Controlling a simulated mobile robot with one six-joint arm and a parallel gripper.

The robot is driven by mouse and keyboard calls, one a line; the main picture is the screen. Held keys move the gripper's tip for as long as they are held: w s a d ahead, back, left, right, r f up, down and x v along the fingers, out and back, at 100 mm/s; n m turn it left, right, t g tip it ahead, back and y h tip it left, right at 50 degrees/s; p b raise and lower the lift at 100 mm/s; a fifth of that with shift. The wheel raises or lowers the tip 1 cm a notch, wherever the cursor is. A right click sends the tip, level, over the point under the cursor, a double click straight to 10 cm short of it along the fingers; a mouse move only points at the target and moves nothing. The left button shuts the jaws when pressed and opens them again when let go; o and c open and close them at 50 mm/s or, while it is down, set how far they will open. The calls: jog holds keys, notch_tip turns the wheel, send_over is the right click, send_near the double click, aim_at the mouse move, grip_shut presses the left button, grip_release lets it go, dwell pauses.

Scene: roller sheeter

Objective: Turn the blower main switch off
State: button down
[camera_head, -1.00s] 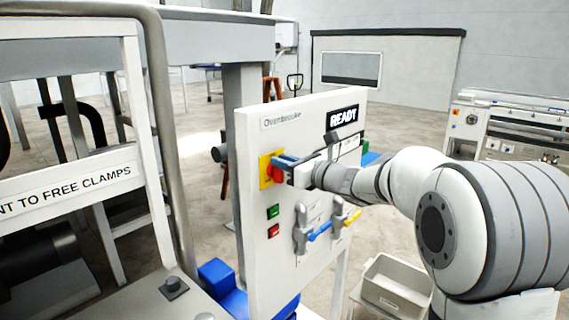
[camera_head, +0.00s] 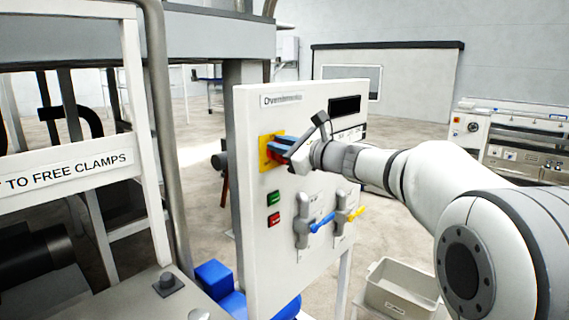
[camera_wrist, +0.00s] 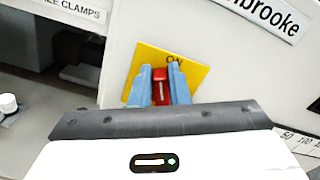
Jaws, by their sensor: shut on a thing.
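The blower main switch is a red handle (camera_wrist: 160,90) on a yellow plate (camera_wrist: 197,76), with lettering that seems to read "ON" near its upper right. The yellow plate (camera_head: 265,160) sits at the upper left of the white control panel (camera_head: 257,245) in the head view. My gripper (camera_wrist: 162,76) is shut on the red handle, one blue finger on each side of it. In the head view my gripper (camera_head: 280,148) is at the plate, tilted, and hides most of the handle. The panel's display (camera_head: 344,105) is dark.
Below the switch are a green button (camera_head: 274,198) and a red button (camera_head: 274,219). To their right are grey valves with a blue lever (camera_head: 321,222) and a yellow lever (camera_head: 357,213). A grey bin (camera_head: 396,285) stands to the right of the panel.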

jog(key=n+b, duration=0.1)
jog(key=b, duration=0.1)
jog(key=f+n+b, duration=0.1)
jog(key=b, duration=0.1)
jog(key=f+n+b, duration=0.1)
jog(key=b, duration=0.1)
jog(key=shift+s+a+f+n, duration=0.2)
jog(key=shift+a+f+n, duration=0.05)
jog(key=shift+n, duration=0.05)
jog(key=n+b, duration=0.2)
jog(key=b, duration=0.1)
jog(key=n+b, duration=0.1)
jog(key=b, duration=0.1)
jog(key=shift+s+a+f+n, duration=0.15)
jog(key=shift+s+f+n, duration=0.05)
jog(key=shift+f+n, duration=0.1)
jog(key=n+b, duration=0.3)
jog(key=b, duration=0.1)
jog(key=shift+s+a+f, duration=0.1)
jog(key=shift+f, duration=0.05)
jog(key=shift+n+b, duration=1.2)
jog(key=shift+b, duration=0.1)
jog(key=shift+r, duration=0.2)
jog(key=c, duration=1.4)
grip_release()
